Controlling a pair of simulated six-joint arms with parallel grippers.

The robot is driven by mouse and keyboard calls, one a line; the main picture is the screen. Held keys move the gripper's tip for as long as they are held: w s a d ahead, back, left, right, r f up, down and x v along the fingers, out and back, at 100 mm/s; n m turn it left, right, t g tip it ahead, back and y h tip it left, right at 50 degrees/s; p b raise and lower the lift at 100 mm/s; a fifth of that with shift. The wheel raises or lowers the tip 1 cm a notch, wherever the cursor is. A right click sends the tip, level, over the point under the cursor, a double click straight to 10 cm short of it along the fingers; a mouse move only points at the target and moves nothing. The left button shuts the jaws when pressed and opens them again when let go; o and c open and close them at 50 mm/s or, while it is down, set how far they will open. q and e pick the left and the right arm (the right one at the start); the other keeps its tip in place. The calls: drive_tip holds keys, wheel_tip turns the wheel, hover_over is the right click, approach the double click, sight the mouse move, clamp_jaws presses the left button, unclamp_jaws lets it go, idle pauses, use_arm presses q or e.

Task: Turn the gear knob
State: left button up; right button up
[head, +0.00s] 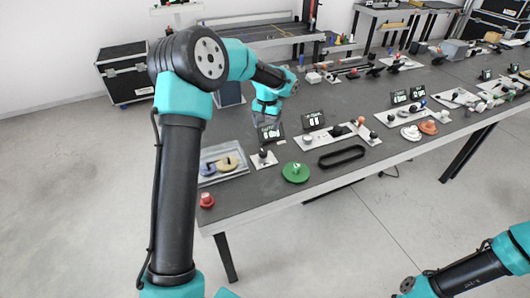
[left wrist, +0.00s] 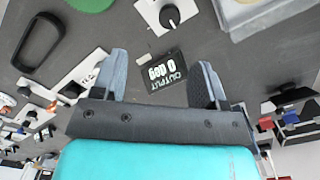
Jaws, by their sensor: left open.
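A black knob (head: 263,155) sits on a small white plate near the table's front left edge, with a black display (head: 270,133) behind it. In the left wrist view the knob (left wrist: 169,16) is at the top, and the display (left wrist: 166,72) reads "OUTPUT 0 deg". This looks like the gear knob, though the gears are not visible. My left gripper (head: 267,117) hangs above the table just behind the display, apart from the knob. In the left wrist view its two grey fingers (left wrist: 160,72) are spread with nothing held between them.
A green disc (head: 295,172) stands right of the knob, and a clear tray with discs (head: 222,176) stands left. A black oval ring (head: 341,157) and a long white panel (head: 327,137) lie further right. A red button (head: 207,201) is at the front left corner.

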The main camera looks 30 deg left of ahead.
sight(263, 151)
use_arm(q)
drive_tip(key=shift+w+a+r, duration=0.15)
drive_tip(key=shift+a+r, duration=0.25)
drive_tip(key=shift+a, duration=0.15)
drive_tip(key=shift+w+a+r, duration=0.15)
drive_tip(key=shift+a+r, duration=0.25)
drive_tip(key=shift+a, duration=0.1)
drive_tip(key=shift+f, duration=0.15)
wheel_tip(263, 151, down, 17)
drive_tip(key=shift+f, duration=0.1)
drive_tip(key=shift+c, duration=0.3)
drive_tip(key=c, duration=0.9)
drive_tip(key=shift+m, duration=0.4)
